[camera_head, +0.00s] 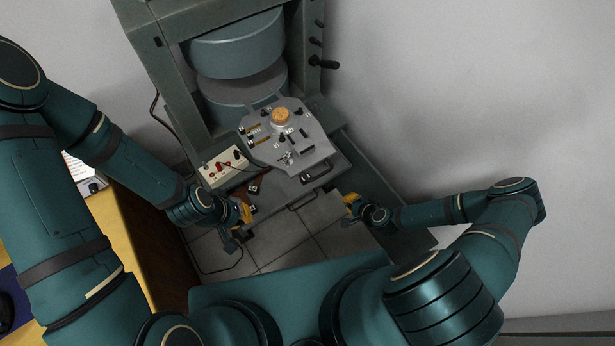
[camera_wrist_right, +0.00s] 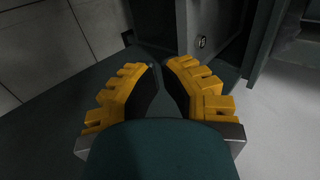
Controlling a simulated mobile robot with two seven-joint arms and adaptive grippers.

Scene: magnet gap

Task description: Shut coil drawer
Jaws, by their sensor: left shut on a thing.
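The coil drawer (camera_head: 300,187) is a grey drawer under the instrument panel at the front of the magnet stand. It stands out from the stand, with a dark bar handle (camera_head: 303,201) on its front. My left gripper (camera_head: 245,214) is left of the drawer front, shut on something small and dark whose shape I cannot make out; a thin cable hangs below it. My right gripper (camera_head: 350,204) is right of the drawer handle and apart from it. In the right wrist view its yellow-padded fingers (camera_wrist_right: 160,66) come close together at the tips, with nothing seen between them.
The grey panel (camera_head: 312,150) with knobs and a cork-coloured cap sits above the drawer. A white terminal box (camera_head: 222,167) is left of it. The round magnet poles (camera_head: 237,45) stand behind. A yellow-edged bench (camera_head: 122,222) is at left. Tiled floor (camera_head: 283,240) lies open in front.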

